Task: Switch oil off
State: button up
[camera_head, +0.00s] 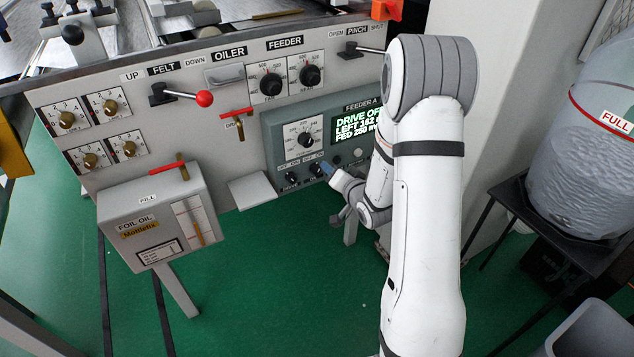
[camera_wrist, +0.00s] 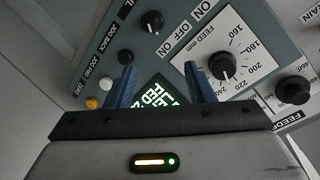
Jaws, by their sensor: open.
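The oil switch is a small black rotary knob (camera_head: 316,170) on the feeder box, under an OFF/ON label. In the wrist view this knob (camera_wrist: 152,21) is near the top, with a pale mark on its face and a label ending in "L", partly cut off. I cannot tell its setting for sure. My gripper (camera_head: 328,169) is close to the knob in the head view. In the wrist view its blue fingers (camera_wrist: 159,88) are apart, with nothing held between them. The knob lies beyond the fingertips, not between them.
A similar black knob (camera_head: 291,178) is to the left. The feed dial (camera_head: 305,138) is above, and the green-lit display (camera_head: 358,124) reads "DRIVE OFF". Jog buttons (camera_wrist: 125,57) lie beside the knob. The foil oil box (camera_head: 150,215) stands at lower left, with a grey ledge (camera_head: 252,191) between.

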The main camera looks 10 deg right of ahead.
aim_at(317, 172)
notch_tip(317, 172, down, 6)
jog(key=m+t+y+b, duration=0.2)
jog(key=t, duration=0.1)
jog(key=shift+a+x, duration=0.2)
jog(key=shift+x, duration=1.6)
jog(key=shift+a+x, duration=0.25)
jog(key=shift+x, duration=1.55)
jog(key=shift+s+f, duration=0.1)
jog(key=shift+s, duration=0.05)
jog(key=shift+c, duration=0.6)
jog(key=c, duration=0.9)
jog(key=shift+o, duration=0.2)
jog(key=shift+b, duration=0.35)
